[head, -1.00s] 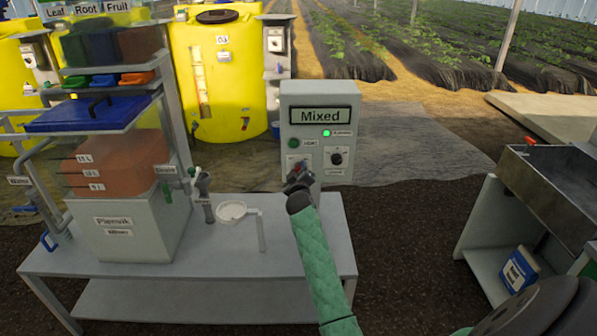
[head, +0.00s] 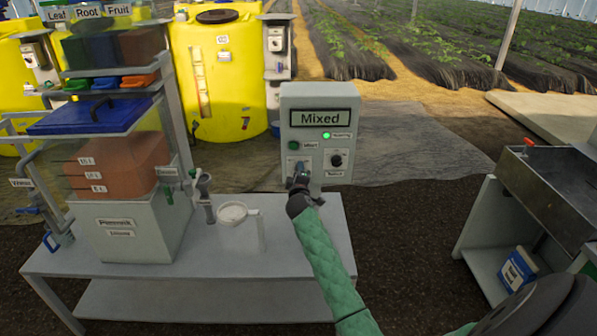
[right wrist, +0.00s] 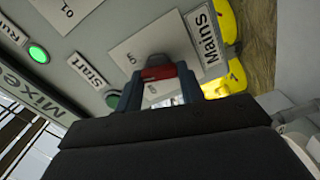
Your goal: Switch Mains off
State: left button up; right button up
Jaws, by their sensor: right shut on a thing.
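The Mains switch has a red handle (right wrist: 158,73) on a white plate (right wrist: 132,57), beside a "Mains" label (right wrist: 203,33) in the right wrist view. My right gripper (right wrist: 160,88) has a finger on each side of the handle and is shut on it. The fingers hide part of the handle and plate, so I cannot tell its position surely. In the head view my right gripper (head: 298,182) is at the lower left of the grey control box (head: 318,100), whose display reads "Mixed". A green lamp (head: 326,135) is lit. My left gripper is not in view.
A black knob (head: 336,160) sits right of the switch, and a green Start button (head: 294,145) above it. The bench (head: 200,268) carries a mixing tank (head: 125,225) and a small white cup (head: 232,212) left of my arm. A steel sink (head: 550,190) stands right.

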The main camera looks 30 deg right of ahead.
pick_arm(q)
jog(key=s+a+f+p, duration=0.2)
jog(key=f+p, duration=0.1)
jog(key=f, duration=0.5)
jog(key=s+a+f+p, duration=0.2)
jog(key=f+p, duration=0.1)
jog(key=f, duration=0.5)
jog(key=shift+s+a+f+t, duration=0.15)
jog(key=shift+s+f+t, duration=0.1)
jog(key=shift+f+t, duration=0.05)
pick_arm(e)
jog(key=shift+f+n, duration=0.15)
jog(key=shift+n, duration=2.95)
jog(key=shift+f+n, duration=0.15)
jog(key=shift+n, duration=2.95)
jog(key=o, duration=1)
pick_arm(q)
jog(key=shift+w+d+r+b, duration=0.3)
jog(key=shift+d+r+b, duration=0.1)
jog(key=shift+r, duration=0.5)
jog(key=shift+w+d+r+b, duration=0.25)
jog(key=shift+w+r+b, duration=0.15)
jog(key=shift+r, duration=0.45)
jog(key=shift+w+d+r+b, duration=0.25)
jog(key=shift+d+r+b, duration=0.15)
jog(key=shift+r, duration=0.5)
pick_arm(e)
jog(key=v, duration=0.8)
